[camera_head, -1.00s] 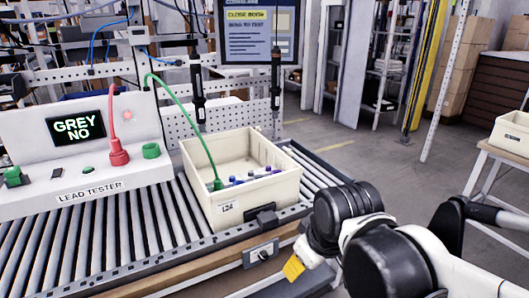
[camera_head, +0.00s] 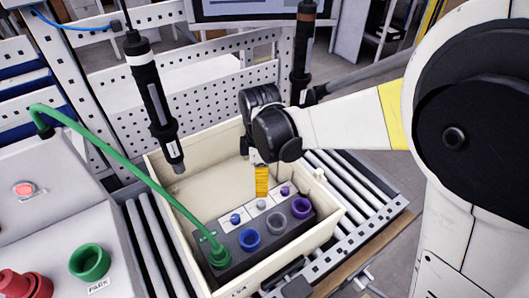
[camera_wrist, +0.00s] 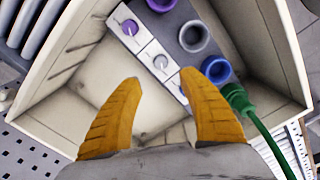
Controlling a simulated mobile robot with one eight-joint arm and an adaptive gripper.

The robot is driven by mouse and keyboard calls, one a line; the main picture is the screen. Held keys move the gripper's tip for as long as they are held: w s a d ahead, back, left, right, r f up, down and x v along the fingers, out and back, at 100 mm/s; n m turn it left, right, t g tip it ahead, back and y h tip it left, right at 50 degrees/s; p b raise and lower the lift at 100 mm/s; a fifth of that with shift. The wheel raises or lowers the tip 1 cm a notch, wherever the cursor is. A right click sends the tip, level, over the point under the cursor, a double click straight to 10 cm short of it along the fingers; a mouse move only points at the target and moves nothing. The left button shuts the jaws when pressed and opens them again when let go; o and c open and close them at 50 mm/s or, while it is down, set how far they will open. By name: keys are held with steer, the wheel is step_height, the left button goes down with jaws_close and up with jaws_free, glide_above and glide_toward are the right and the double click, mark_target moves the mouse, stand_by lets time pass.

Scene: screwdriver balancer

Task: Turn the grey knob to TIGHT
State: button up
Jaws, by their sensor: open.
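The grey knob (camera_head: 262,204) sits on a white plate in the middle of a row of three, on a dark block inside the cream bin (camera_head: 334,212). In the wrist view the grey knob (camera_wrist: 160,61) shows a light pointer line; I cannot read any TIGHT mark. My gripper (camera_head: 262,190) points down into the bin, just behind or above the grey knob. In the wrist view my gripper (camera_wrist: 160,80) has its yellow fingers spread apart and empty, with the grey knob a little beyond the gap between the tips.
A blue knob (camera_head: 235,219) and a purple knob (camera_head: 285,190) flank the grey one closely. Blue (camera_head: 250,239), grey (camera_head: 276,223) and purple (camera_head: 301,207) sockets stand in front. A green plug (camera_head: 219,257) with its cable is at the left. A hanging screwdriver (camera_head: 153,95) is near the bin.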

mark_target(261, 202)
steer(key=shift+w+a+f, duration=0.1)
steer(key=shift+f, duration=0.25)
steer(key=f+b, duration=0.1)
steer(key=f, duration=0.2)
steer(key=f+b, duration=0.1)
steer(key=f, duration=0.2)
steer(key=f+b, duration=0.2)
steer(key=f, duration=0.2)
steer(key=shift+s, duration=0.25)
jaws_close()
